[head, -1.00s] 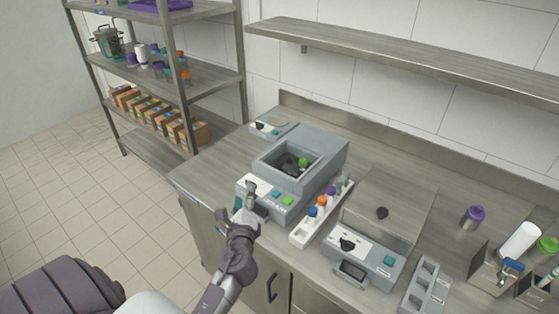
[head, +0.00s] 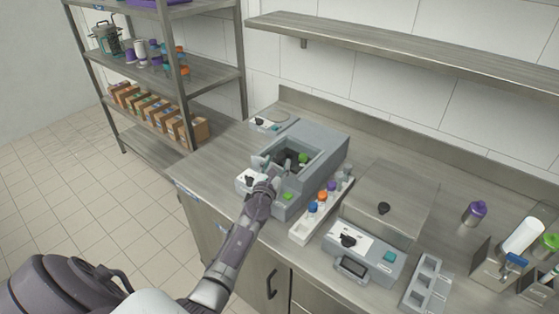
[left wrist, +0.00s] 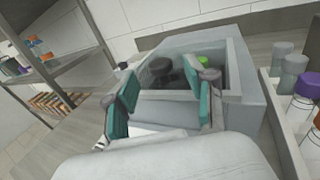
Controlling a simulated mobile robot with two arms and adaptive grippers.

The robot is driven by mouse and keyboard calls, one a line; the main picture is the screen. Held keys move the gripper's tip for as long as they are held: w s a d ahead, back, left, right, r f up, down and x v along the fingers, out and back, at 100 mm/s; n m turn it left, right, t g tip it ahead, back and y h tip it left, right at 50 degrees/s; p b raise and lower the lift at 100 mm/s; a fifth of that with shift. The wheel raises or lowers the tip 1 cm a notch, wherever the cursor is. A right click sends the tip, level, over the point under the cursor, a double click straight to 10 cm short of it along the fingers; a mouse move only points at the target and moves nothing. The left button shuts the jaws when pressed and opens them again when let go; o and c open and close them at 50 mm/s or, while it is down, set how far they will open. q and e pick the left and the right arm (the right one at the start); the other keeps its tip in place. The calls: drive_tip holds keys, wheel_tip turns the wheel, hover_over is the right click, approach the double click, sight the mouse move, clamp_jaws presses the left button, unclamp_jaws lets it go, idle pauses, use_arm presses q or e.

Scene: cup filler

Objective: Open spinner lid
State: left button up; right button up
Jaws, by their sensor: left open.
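The spinner (head: 322,150) is a grey box on the counter with a square well in its top. A dark rotor and a green cap (head: 303,158) show inside the well. I cannot tell whether a clear lid covers it. In the left wrist view the spinner (left wrist: 244,88) fills the middle, with a dark round part (left wrist: 161,67) in the well. My left gripper (head: 273,165) is open at the front left of the well, its teal-padded fingers apart with nothing visible between them. It hides part of the front control panel. My right gripper is not in view.
A white rack (head: 321,211) of capped tubes stands right of the spinner. Beyond it are a smaller grey device (head: 365,252), an empty grey rack (head: 428,286) and a purple-capped bottle (head: 474,214). A shelf unit (head: 178,75) stands at the back left.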

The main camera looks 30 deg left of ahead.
sight(279, 158)
use_arm(q)
drive_tip(key=shift+b+x, duration=0.45)
drive_tip(key=shift+x, duration=1.35)
clamp_jaws()
